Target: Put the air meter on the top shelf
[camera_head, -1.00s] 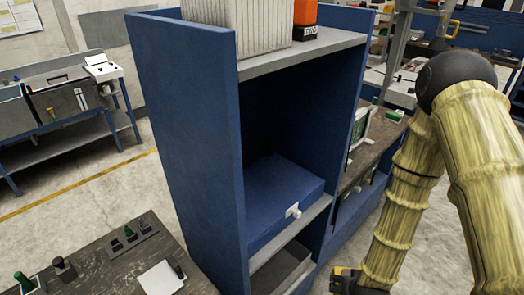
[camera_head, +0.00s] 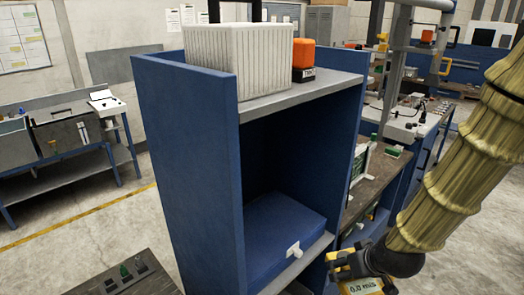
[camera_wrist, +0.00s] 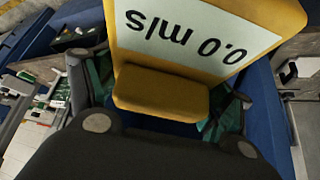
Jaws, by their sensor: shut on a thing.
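The air meter is yellow with a pale display reading "0.0 m/s". In the head view the air meter (camera_head: 362,284) shows at the bottom, right of the blue shelf unit, below the top shelf's height. In the wrist view the air meter (camera_wrist: 205,40) fills the upper middle, close to the camera. My gripper (camera_wrist: 170,110) is shut on it, a finger on each side. In the head view my gripper (camera_head: 350,265) is partly cut off at the lower edge. The top shelf (camera_head: 300,96) is a grey board between blue side walls.
A white ribbed box (camera_head: 238,60) fills the left of the top shelf, and an orange device (camera_head: 303,62) stands beside it. The board's front right is clear. A blue case (camera_head: 285,235) lies on the lower shelf. A workbench (camera_head: 385,175) stands behind to the right.

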